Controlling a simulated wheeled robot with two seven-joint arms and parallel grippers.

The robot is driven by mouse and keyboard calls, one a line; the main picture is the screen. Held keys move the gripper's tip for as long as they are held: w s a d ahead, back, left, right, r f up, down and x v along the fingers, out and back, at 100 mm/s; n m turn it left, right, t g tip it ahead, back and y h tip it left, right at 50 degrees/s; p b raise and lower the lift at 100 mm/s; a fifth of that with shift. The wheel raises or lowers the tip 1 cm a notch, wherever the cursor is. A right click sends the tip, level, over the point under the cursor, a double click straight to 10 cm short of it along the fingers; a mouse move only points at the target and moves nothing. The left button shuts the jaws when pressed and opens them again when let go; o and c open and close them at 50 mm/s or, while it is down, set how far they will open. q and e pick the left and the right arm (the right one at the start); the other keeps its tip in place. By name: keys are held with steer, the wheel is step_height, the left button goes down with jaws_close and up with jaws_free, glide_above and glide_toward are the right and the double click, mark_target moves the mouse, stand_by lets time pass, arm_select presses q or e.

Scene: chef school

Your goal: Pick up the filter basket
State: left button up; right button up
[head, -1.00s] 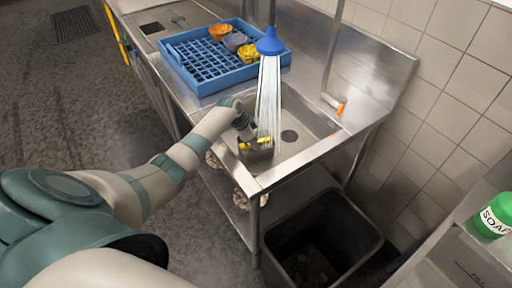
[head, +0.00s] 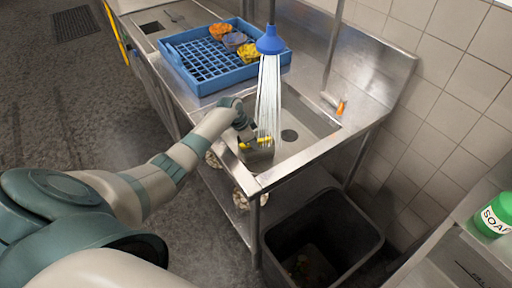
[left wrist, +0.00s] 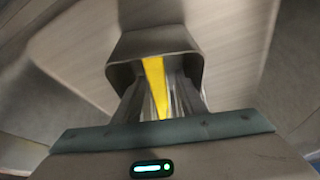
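The filter basket (head: 258,156) is a small grey open box with a yellow handle at its top. In the head view it is at the near end of the steel sink, beside the falling water. My left gripper (head: 248,137) reaches down to it from the left. In the left wrist view the basket (left wrist: 152,43) is straight ahead, its yellow strip running between my left fingers (left wrist: 160,98), which look closed on it. The basket is sharp there while the background is blurred. I cannot tell whether its underside touches the sink. My right gripper is not in view.
A blue shower head (head: 270,42) pours water into the sink (head: 310,125). A blue dish rack (head: 205,68) with several small bowls stands behind. A black bin (head: 322,232) is below on the right. A green soap bottle (head: 494,215) stands at the right edge.

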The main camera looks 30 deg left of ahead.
arm_select(q)
jaws_close()
steer(key=shift+r, duration=0.1)
steer(key=shift+r, duration=0.2)
step_height(320, 180, up, 9)
steer(key=shift+r+b, duration=0.2)
steer(key=shift+b, duration=1)
steer(key=shift+r, duration=0.3)
